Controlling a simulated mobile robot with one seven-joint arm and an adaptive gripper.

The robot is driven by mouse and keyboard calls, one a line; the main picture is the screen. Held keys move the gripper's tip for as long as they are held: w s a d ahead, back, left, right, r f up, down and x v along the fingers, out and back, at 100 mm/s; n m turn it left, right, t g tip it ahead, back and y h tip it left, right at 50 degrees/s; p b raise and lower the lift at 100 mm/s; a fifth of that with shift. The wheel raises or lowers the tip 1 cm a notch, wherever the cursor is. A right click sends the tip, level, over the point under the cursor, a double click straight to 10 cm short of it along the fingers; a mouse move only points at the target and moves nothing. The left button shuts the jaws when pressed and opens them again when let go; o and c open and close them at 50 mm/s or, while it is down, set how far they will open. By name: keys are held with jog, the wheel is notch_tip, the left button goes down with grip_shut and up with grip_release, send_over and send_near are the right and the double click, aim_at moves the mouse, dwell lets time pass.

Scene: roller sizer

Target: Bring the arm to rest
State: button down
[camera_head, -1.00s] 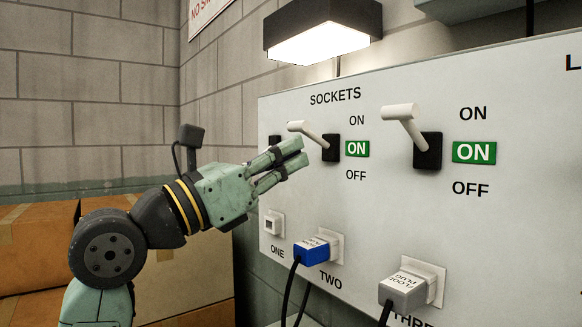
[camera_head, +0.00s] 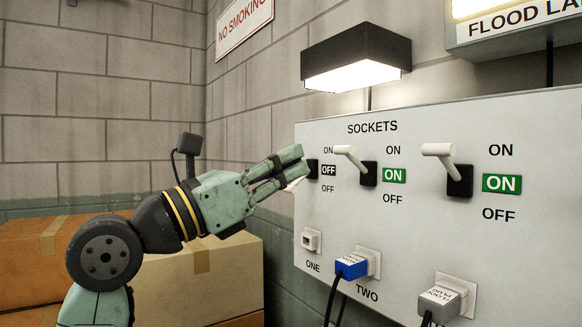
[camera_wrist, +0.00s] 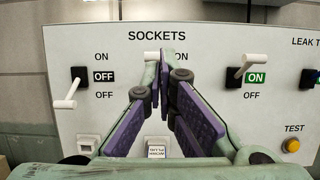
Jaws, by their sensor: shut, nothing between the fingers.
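My gripper (camera_head: 302,160) is shut and empty, held out in front of the left end of the sockets panel (camera_head: 410,235). In the head view its fingertips overlap the first switch (camera_head: 313,169), which reads OFF. That switch's white lever points down in the wrist view (camera_wrist: 70,95). The fingers (camera_wrist: 164,85) come together there in front of the second switch and hide most of it. In the head view the second switch (camera_head: 369,174) and third switch (camera_head: 459,181) have raised levers and green ON signs. I cannot tell the gap between fingertips and panel.
Socket one (camera_head: 311,240) is empty. A blue plug (camera_head: 351,266) sits in socket two and a grey plug (camera_head: 438,302) in the one to its right. A lamp (camera_head: 356,57) hangs above the panel. Cardboard boxes (camera_head: 200,280) stand behind my arm.

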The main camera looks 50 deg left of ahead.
jog(key=shift+s+r, duration=0.15)
jog(key=shift+s, duration=0.3)
dwell(0.3)
